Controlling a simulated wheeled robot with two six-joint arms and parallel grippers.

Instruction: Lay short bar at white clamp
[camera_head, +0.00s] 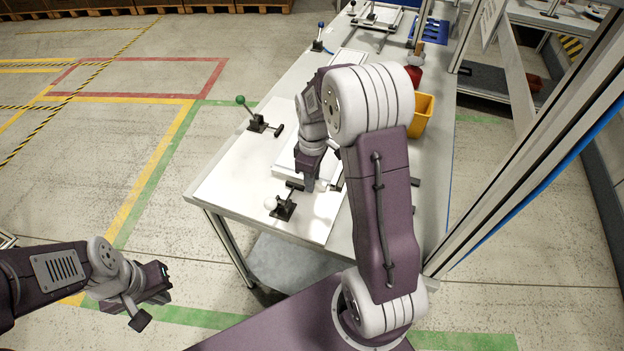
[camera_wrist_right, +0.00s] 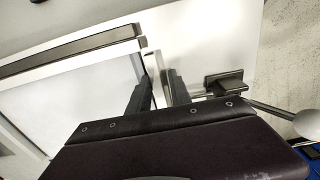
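The white clamp (camera_head: 283,208), with a dark base and a pale ball knob, stands near the table's front left corner. In the right wrist view its base (camera_wrist_right: 224,83) is right of the fingers. My right gripper (camera_head: 320,184) is low over the table, just right of this clamp. In its wrist view the fingers (camera_wrist_right: 160,92) stand apart, with a thin grey bar (camera_wrist_right: 152,66), apparently the short bar, between them. The bar's far end is near a longer bar's end; contact is unclear. My left gripper (camera_head: 152,297) is open and empty, off the table.
A long dark-topped bar (camera_wrist_right: 75,48) edges a pale panel. A green-knobbed clamp (camera_head: 257,122) and a blue-knobbed clamp (camera_head: 319,43) stand along the left edge. A yellow bin (camera_head: 422,115) is at the right. My right arm hides part of the table. The floor at left is clear.

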